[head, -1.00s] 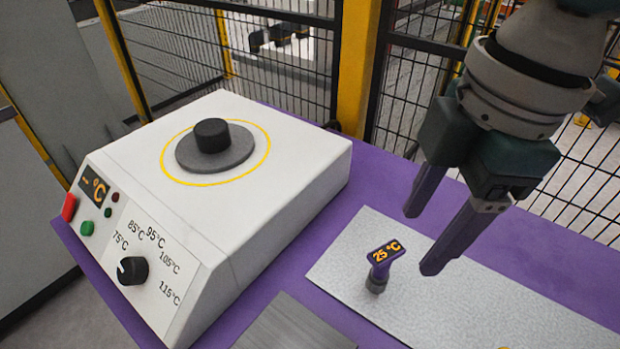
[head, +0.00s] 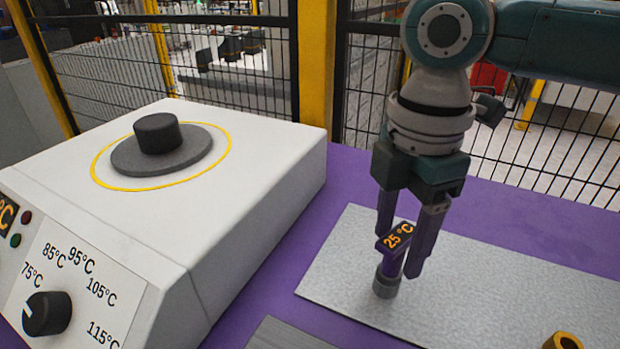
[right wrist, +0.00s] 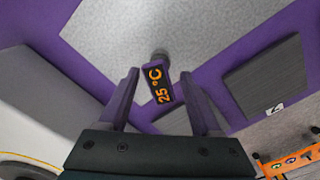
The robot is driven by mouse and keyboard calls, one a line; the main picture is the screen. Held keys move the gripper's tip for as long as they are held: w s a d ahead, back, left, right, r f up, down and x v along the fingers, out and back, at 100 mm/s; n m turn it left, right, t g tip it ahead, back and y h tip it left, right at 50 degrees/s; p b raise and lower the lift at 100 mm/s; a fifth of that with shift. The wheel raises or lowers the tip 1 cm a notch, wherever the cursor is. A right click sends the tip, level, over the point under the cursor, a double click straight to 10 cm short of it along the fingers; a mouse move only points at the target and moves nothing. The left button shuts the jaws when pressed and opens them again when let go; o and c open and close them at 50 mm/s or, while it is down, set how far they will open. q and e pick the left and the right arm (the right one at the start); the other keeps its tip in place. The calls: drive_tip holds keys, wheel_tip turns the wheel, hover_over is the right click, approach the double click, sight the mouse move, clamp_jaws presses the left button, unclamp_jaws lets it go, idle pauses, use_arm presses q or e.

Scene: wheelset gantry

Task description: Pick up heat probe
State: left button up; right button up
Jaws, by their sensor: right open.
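The heat probe (head: 392,253) stands upright on a light grey plate (head: 335,262). It is purple with a dark grey base and a small display reading 25 °C. My right gripper (head: 401,252) points down at the probe, with its two purple fingers on either side of the probe's upper part. The gripper is open and no grip on the probe shows. In the right wrist view the probe's display (right wrist: 160,88) appears between and beyond the two fingers (right wrist: 160,95). My left gripper is not in view.
A white heater unit (head: 230,205) with a dark round plate and knob (head: 158,135) on top stands at the left. A yellow ring-shaped part (head: 562,341) shows at the lower right. A wire fence with yellow posts (head: 317,60) stands behind the purple table.

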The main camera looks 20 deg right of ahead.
wheel_tip(320, 180, down, 3)
drive_tip(key=shift+r, duration=0.1)
clamp_jaws()
idle(0.5)
